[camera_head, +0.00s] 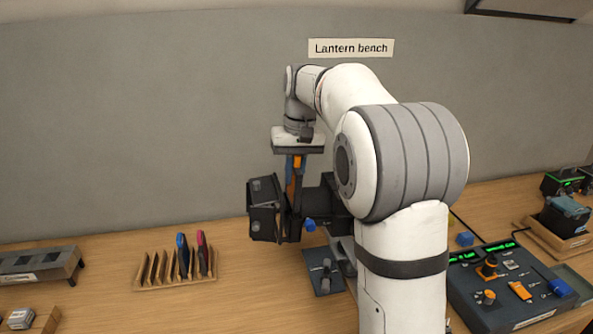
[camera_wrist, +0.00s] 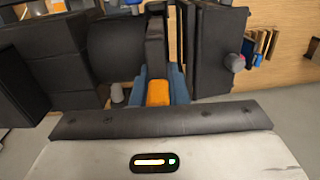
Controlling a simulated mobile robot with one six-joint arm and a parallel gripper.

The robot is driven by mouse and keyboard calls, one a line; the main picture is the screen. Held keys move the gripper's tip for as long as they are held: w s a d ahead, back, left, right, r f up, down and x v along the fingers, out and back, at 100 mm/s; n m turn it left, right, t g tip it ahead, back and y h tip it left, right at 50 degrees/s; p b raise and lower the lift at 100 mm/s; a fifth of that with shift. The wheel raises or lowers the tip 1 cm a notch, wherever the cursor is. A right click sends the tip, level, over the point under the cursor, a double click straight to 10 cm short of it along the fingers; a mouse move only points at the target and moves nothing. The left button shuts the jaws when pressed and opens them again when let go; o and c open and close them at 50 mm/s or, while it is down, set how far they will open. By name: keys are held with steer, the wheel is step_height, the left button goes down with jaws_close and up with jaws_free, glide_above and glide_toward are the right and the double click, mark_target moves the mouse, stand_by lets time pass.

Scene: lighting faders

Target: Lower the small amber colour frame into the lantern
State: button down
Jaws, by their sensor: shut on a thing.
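My gripper (camera_head: 295,172) is above the black lantern (camera_head: 318,203), pointing down. It is shut on the small amber colour frame (camera_head: 297,161), whose orange part also shows between the blue fingers in the wrist view (camera_wrist: 158,93). The frame hangs at the lantern's front end, just behind the black flaps (camera_head: 262,208). Its lower part is hidden among the dark lantern parts, so I cannot tell how deep it sits in the slot. The lantern's dark body fills the left of the wrist view (camera_wrist: 115,50).
A wooden rack (camera_head: 175,284) with a blue frame (camera_head: 182,253) and a red frame (camera_head: 203,254) stands left of the lantern. A grey stand (camera_head: 40,262) is at the far left. A fader desk (camera_head: 510,290) stands at the right. The bench between rack and lantern is clear.

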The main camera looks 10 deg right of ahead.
steer(key=shift+f, duration=0.1)
stand_by(0.3)
steer(key=shift+a+f+b, duration=0.1)
steer(key=shift+f+b, duration=0.45)
steer(key=shift+f, duration=0.3)
steer(key=shift+f, duration=0.25)
steer(key=shift+r, duration=0.15)
steer(key=shift+r+p, duration=1.1)
steer(key=shift+r, duration=0.1)
steer(key=shift+f, duration=0.25)
stand_by(0.3)
steer(key=shift+f+b, duration=0.5)
steer(key=shift+f, duration=0.3)
